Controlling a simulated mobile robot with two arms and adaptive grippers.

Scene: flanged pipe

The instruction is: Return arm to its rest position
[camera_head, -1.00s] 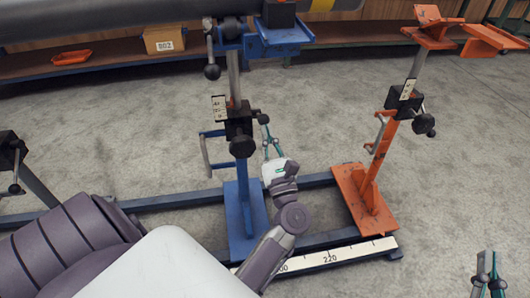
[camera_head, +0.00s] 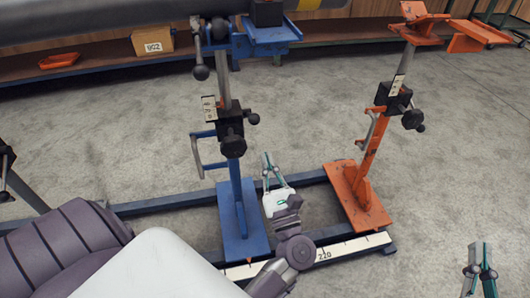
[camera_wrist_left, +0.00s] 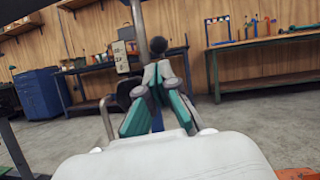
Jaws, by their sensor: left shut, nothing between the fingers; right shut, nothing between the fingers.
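My left gripper (camera_head: 268,160) is in the middle of the head view, to the right of the blue stand's post, shut and empty. In the left wrist view its teal and grey fingers (camera_wrist_left: 158,72) come together with nothing between them. My right gripper (camera_head: 482,247) shows at the lower right edge of the head view, shut and empty, with its fingers pointing up. The blue stand (camera_head: 233,185) carries a grey pipe (camera_head: 110,12) along the top left. The orange stand (camera_head: 368,150) stands to the right of my left gripper, clear of it.
A dark blue floor rail (camera_head: 165,203) with a white scale (camera_head: 345,250) joins the stands' bases. A cardboard box (camera_head: 152,42) and an orange tray (camera_head: 59,61) sit on a low shelf behind. Open concrete floor lies between the orange stand and my right gripper.

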